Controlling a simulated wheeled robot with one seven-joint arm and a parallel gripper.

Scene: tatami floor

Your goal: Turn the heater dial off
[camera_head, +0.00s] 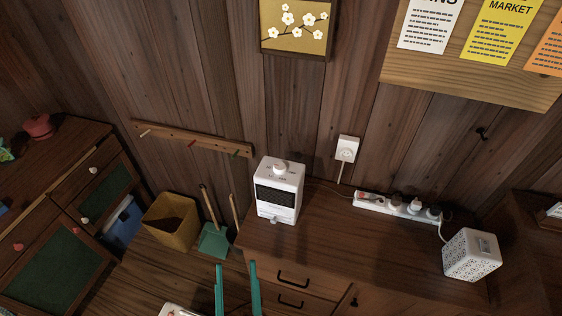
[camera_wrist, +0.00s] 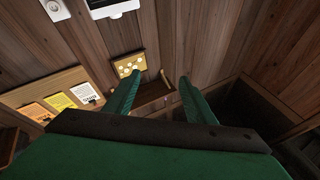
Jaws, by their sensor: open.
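A white boxy appliance (camera_head: 279,203), likely the heater, stands on the wooden cabinet against the wall. It has a dark front window and a round white dial (camera_head: 281,168) with small marks on the sloped upper part. The dial's setting is too small to read. Part of the white appliance (camera_wrist: 116,9) shows at the top edge of the wrist view; its dial is out of that view. My gripper (camera_head: 236,266) has two green fingers, apart and empty, in front of the cabinet, below and left of the appliance. The fingers (camera_wrist: 159,80) also show open in the wrist view.
A power strip (camera_head: 397,206) with plugs and a white perforated box (camera_head: 471,255) sit to the right on the cabinet top (camera_head: 340,232). A wall outlet (camera_head: 347,149) has a cord. A tan bin (camera_head: 170,222) and teal dustpan (camera_head: 214,241) stand left. Bare top lies right of the appliance.

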